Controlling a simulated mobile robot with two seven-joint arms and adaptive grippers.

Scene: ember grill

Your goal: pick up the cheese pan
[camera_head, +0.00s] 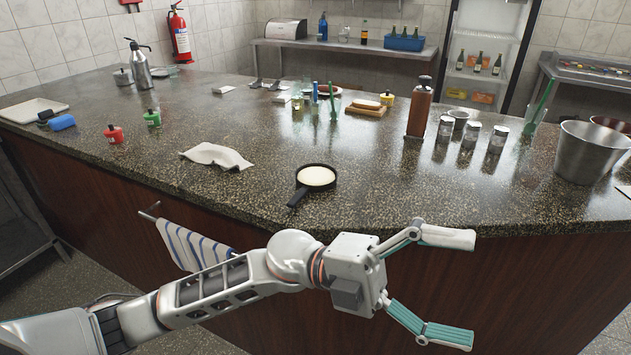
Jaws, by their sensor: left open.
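The cheese pan (316,176) is a small black pan with pale cheese in it. It sits on the speckled dark counter (400,190) near the front edge, its black handle pointing toward the lower left. My left gripper (458,288) is open and empty, in front of the counter, below and to the right of the pan. Its fingers point right and are apart from the pan. My right gripper is not in view.
A crumpled white cloth (216,156) lies left of the pan. A brown bottle (420,107) and several glass shakers (470,136) stand to the right, with a metal bucket (590,153) beyond. A striped towel (190,244) hangs on the counter front. Counter around the pan is clear.

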